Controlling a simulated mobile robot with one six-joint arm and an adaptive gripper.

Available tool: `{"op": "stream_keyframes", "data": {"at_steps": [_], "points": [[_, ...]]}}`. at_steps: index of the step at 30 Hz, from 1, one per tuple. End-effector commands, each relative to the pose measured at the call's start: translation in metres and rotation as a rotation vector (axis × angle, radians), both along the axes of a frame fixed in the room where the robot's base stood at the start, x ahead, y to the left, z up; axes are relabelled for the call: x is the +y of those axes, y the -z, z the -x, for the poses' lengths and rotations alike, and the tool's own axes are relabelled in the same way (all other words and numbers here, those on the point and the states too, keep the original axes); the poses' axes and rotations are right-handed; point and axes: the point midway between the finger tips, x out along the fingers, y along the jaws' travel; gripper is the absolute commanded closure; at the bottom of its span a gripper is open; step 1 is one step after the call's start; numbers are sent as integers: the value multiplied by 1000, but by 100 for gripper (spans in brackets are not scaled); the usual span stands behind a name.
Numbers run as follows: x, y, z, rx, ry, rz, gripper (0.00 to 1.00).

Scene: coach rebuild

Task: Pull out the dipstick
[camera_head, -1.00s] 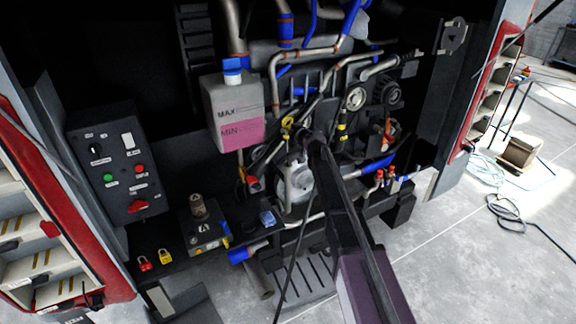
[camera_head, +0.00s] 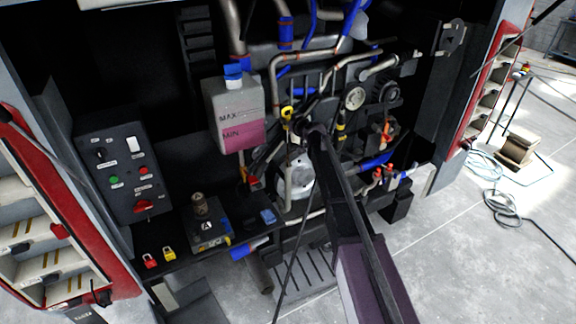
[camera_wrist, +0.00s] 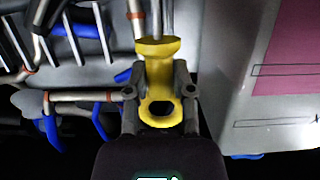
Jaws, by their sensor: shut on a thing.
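The dipstick's yellow ring handle (camera_head: 287,112) shows in the head view, right of the coolant tank and in front of the engine pipes. In the wrist view the handle (camera_wrist: 157,60) is between the two fingers of my gripper (camera_wrist: 158,85), which is shut on it. Its flared collar points away from my gripper, with a thin grey rod beyond it. In the head view my gripper (camera_head: 295,125) is partly hidden by my own arm. The lower end of the dipstick cannot be made out.
The translucent tank (camera_head: 234,112) with pink fluid and a blue cap hangs close left of the handle. Pipes and blue hoses (camera_head: 285,32) crowd above and behind. A control panel (camera_head: 122,172) stands farther left. Open floor (camera_head: 450,260) lies to the right.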

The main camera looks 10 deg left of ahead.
Motion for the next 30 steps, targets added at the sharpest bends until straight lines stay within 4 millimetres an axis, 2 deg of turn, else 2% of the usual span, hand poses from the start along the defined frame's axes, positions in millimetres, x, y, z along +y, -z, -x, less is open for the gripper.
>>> {"op": "stream_keyframes", "data": {"at_steps": [30], "points": [[0,-53,0,0,0,0,100]]}}
